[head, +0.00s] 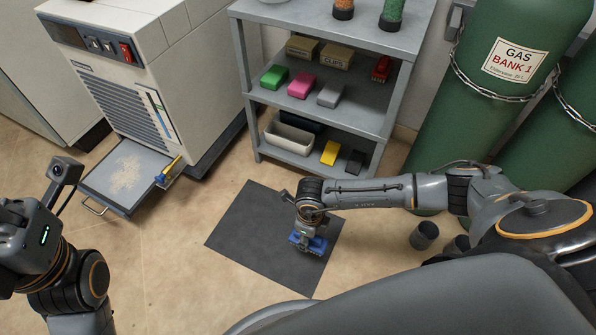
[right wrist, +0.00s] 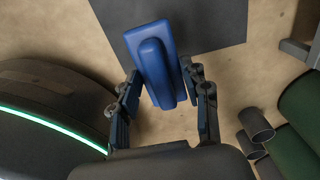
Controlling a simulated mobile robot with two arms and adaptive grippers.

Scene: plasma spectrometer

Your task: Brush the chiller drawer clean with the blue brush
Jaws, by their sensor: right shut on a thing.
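The chiller drawer (head: 101,187) is pulled out low at the front of the chiller (head: 135,85), at the left of the head view. Pale crumbs or dust (head: 126,173) lie over the middle of its grey surface. The blue brush (head: 318,245) is in my right gripper (head: 308,238), over the dark mat and well to the right of the drawer. The right wrist view shows the brush (right wrist: 153,62) between the two fingers of this gripper (right wrist: 160,88); its underside is hidden. My left gripper (head: 30,235) is at the left edge, its fingers not visible.
A yellow-and-blue tool (head: 168,170) lies at the drawer's right edge. The dark mat (head: 245,225) lies on the floor. A grey shelf (head: 322,119) holds coloured blocks and a white bin (head: 289,134). Green gas cylinders (head: 490,110) stand at right. Floor between drawer and mat is clear.

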